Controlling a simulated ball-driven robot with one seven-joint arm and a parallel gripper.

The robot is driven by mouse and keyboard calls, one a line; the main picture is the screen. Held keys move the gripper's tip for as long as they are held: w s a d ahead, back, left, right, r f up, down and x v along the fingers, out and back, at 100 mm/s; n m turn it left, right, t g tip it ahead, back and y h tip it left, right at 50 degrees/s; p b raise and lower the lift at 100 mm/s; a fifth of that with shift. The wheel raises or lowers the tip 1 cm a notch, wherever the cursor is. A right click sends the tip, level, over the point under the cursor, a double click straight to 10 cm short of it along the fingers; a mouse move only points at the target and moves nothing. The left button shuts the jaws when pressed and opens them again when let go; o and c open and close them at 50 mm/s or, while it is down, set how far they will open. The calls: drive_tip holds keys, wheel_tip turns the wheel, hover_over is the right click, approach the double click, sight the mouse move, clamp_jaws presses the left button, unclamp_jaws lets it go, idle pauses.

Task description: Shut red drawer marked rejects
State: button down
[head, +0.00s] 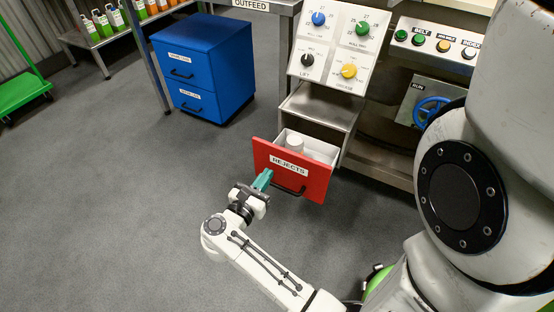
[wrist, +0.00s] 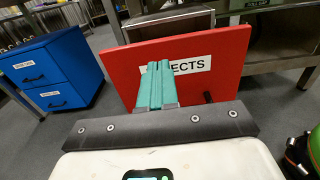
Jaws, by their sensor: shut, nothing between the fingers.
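The red drawer marked REJECTS (head: 312,176) is pulled out from under the machine, and its white inside shows. A white can-like item (head: 294,142) stands in it. The drawer has a dark handle (head: 289,188) below its label. My gripper (head: 264,178) is shut and empty, its teal fingers pointing at the left part of the red front. In the wrist view the fingertips (wrist: 158,68) overlap the label on the red front (wrist: 222,80). I cannot tell whether they touch it.
A blue two-drawer cabinet (head: 196,68) stands to the left, with its drawers shut. A panel of knobs (head: 333,45) is above the red drawer. A blue handwheel (head: 431,111) is to the right. The grey floor left of the drawer is clear.

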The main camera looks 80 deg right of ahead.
sight(283, 152)
drive_tip(key=x, duration=0.7)
drive_tip(key=shift+d, duration=0.25)
drive_tip(key=shift+d, duration=0.1)
drive_tip(key=b+x, duration=0.2)
drive_tip(key=x, duration=1.3)
drive_tip(key=shift+d+r, duration=0.1)
drive_tip(key=shift+d, duration=0.35)
drive_tip(key=shift+s+d, duration=0.1)
